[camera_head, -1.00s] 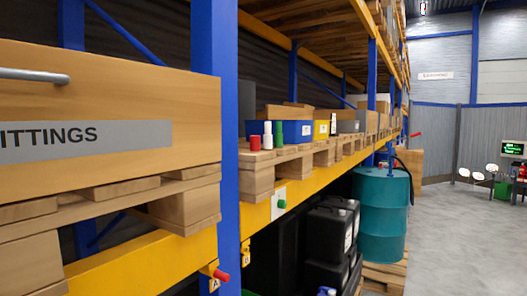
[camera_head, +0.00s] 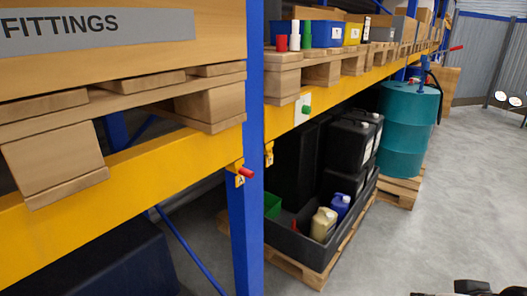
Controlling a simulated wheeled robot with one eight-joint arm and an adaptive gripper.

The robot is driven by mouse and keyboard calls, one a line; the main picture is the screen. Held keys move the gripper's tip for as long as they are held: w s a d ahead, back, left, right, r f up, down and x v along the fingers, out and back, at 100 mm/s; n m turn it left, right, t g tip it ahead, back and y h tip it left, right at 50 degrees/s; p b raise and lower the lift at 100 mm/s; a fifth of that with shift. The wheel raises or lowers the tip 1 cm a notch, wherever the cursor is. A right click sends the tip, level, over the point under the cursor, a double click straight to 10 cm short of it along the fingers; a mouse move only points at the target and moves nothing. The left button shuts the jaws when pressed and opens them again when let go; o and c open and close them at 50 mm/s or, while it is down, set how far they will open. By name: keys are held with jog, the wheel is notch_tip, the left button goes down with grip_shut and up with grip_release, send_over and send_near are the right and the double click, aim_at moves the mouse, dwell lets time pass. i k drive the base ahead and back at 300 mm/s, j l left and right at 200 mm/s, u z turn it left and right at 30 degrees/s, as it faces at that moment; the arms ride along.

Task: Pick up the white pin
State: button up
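The white pin (camera_head: 295,36) stands upright on the pallet boards of the yellow-beamed rack, in the upper middle of the head view. A shorter red pin (camera_head: 282,43) stands just left of it and a green pin (camera_head: 306,34) just right. They stand close together in front of a blue bin. Only a dark piece at the bottom right edge (camera_head: 470,288) shows, which seems to be part of my gripper or arm. It is far from the white pin, and its fingers cannot be made out.
A blue rack post (camera_head: 254,140) stands left of the pins. Black tray (camera_head: 318,252) with jugs lies below; teal drum (camera_head: 407,115) stands right. Floor at right is clear.

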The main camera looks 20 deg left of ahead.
aim_at(295, 22)
jog(key=i+j, duration=0.1)
jog(key=i, duration=0.35)
jog(key=i+j, duration=0.1)
jog(key=i, duration=0.3)
jog(key=i+u, duration=0.2)
jog(key=u, duration=0.3)
jog(key=i+u, duration=0.15)
jog(key=u, duration=0.3)
jog(key=i+l+u, duration=0.1)
jog(key=u, duration=0.4)
jog(key=i+l, duration=0.05)
jog(key=i, duration=0.05)
